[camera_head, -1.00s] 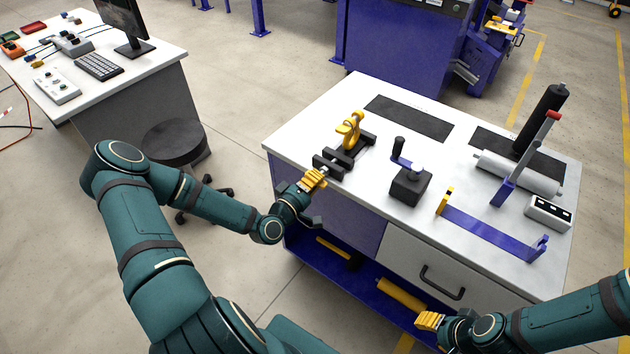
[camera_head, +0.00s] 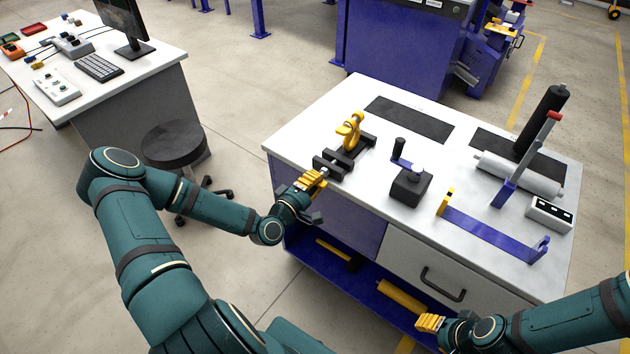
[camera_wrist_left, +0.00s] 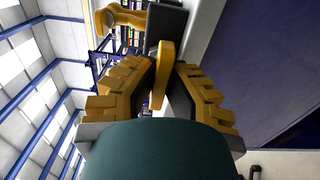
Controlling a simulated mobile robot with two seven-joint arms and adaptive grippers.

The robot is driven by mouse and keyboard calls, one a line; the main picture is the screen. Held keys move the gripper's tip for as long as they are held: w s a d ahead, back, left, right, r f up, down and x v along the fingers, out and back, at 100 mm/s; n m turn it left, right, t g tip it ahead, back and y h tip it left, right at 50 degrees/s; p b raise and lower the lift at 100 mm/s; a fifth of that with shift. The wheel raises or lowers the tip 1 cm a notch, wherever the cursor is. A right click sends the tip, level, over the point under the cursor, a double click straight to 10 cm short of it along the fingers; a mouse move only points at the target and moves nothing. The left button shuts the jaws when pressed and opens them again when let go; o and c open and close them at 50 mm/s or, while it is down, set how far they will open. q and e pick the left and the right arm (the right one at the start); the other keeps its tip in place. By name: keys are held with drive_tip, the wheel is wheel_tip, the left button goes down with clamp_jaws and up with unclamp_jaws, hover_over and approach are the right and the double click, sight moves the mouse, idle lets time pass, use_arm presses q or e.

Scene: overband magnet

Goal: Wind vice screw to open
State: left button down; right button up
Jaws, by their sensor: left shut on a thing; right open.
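The dark vice (camera_head: 331,168) sits at the near left edge of the white bench top, with a yellow hook-shaped piece (camera_head: 350,131) standing at its jaws. My left gripper (camera_head: 316,178) is at the vice's front end, over the bench edge. In the left wrist view, the yellow vice handle (camera_wrist_left: 163,72) lies between my left gripper's toothed yellow fingers (camera_wrist_left: 166,88), which are shut on it. The vice body (camera_wrist_left: 166,22) is just beyond, partly hidden. My right gripper (camera_head: 430,323) is open and empty, low in front of the bench drawer.
A black block with a handle (camera_head: 410,186), a blue bracket (camera_head: 490,233) and a white roller (camera_head: 518,172) stand right of the vice on the bench (camera_head: 300,128). A drawer handle (camera_head: 442,285) sticks out in front. A black stool (camera_head: 172,146) stands behind my left arm.

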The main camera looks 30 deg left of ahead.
use_arm(q)
drive_tip(key=c, duration=1)
unclamp_jaws()
drive_tip(key=s, duration=0.8)
drive_tip(key=s+a, duration=0.1)
drive_tip(key=s, duration=0.3)
drive_tip(key=w+d+f+m+g+h, duration=0.1)
drive_tip(key=d+f+m+g+h, duration=0.1)
drive_tip(key=d+f+m+g, duration=0.35)
drive_tip(key=w+d+f+m+g+h, duration=0.1)
drive_tip(key=d+f+m+g+h, duration=0.15)
drive_tip(key=d, duration=0.55)
drive_tip(key=s+d+m+g, duration=0.2)
drive_tip(key=d, duration=0.1)
drive_tip(key=s+d+f+m+g+y, duration=0.1)
drive_tip(key=s+d+m+g, duration=0.1)
drive_tip(key=d+m+g, duration=0.1)
drive_tip(key=s+d+m+g+y, duration=0.1)
drive_tip(key=s+d+m+g, duration=0.1)
drive_tip(key=d+g, duration=0.1)
drive_tip(key=shift+s+d+f+m, duration=0.2)
drive_tip(key=shift+s+d+m, duration=0.1)
drive_tip(key=shift+s+d, duration=0.05)
